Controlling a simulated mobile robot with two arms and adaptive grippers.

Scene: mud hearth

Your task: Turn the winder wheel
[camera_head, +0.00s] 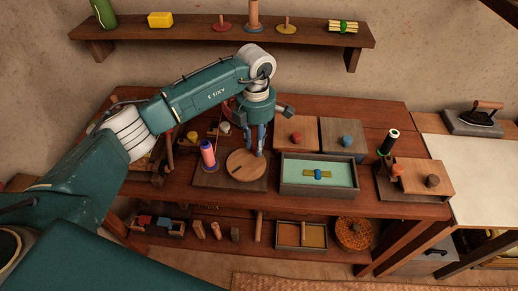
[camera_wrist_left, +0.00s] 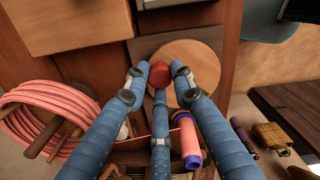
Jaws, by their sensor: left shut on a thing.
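The winder wheel is a round light-wood disc (camera_head: 243,170) lying flat on a dark board (camera_head: 208,180) on the bench. It also shows in the wrist view (camera_wrist_left: 200,60), with a red knob (camera_wrist_left: 159,74) on it near its edge. My left gripper (camera_head: 256,148) reaches down over the right side of the wheel. In the wrist view its blue fingers (camera_wrist_left: 160,82) are closed around the red knob. A spool with purple-pink thread (camera_head: 208,155) stands upright just left of the wheel; it also shows in the wrist view (camera_wrist_left: 187,140). The knob is hidden in the head view. My right gripper is out of view.
A green-lined tray (camera_head: 318,190) sits right of the wheel. Two knobbed wooden panels (camera_head: 296,135) (camera_head: 343,140) lie behind it. A pink coil (camera_wrist_left: 45,120) shows in the wrist view. A wall shelf (camera_head: 220,36) hangs above, and a black iron (camera_head: 482,113) rests far right.

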